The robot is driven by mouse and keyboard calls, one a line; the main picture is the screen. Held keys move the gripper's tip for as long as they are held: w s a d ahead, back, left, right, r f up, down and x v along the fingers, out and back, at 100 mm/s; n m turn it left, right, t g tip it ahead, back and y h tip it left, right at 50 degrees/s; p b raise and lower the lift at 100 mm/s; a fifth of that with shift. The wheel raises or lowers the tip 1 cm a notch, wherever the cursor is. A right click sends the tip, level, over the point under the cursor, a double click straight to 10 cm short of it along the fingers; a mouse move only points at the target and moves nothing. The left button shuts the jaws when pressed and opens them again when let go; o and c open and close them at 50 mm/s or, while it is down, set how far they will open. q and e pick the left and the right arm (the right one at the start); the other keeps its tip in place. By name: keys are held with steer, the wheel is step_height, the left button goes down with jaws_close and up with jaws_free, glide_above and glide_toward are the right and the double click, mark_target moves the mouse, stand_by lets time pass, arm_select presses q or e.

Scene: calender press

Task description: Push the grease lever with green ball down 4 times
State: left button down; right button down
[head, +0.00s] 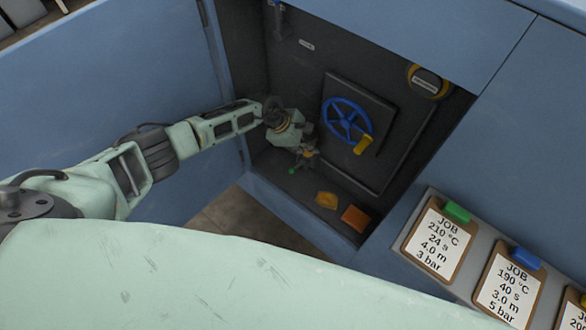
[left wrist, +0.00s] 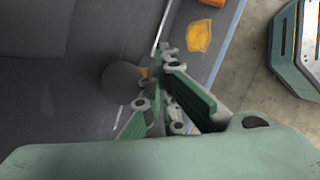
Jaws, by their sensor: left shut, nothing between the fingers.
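The green ball (head: 291,171) of the grease lever shows as a small spot low in the dark recess, just below my left gripper. The lever's rod is mostly hidden behind the gripper, and I cannot tell whether they touch. My left gripper (head: 307,155) reaches into the recess from the left, shut and empty. In the left wrist view, its fingers (left wrist: 158,100) point into the recess, and I cannot make out the green ball there. My right gripper is not in view.
A blue handwheel (head: 346,120) with a yellow handle is on the recess's back panel. A yellow cloth-like piece (head: 326,200) and an orange block (head: 356,218) lie on the recess floor. An open blue door (head: 110,85) stands left. Job clipboards (head: 438,240) are at lower right.

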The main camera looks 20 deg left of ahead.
arm_select(q)
steer(key=b, duration=0.3)
glide_above(297, 167)
steer(key=d, duration=0.1)
steer(key=f, duration=0.5)
steer(key=shift+s+d+f, duration=0.2)
steer(key=shift+s+f, duration=0.1)
steer(key=shift+s, duration=0.05)
steer(key=shift+f, duration=0.1)
stand_by(0.4)
steer(key=shift+s+f, duration=0.15)
steer(key=shift+f, duration=0.1)
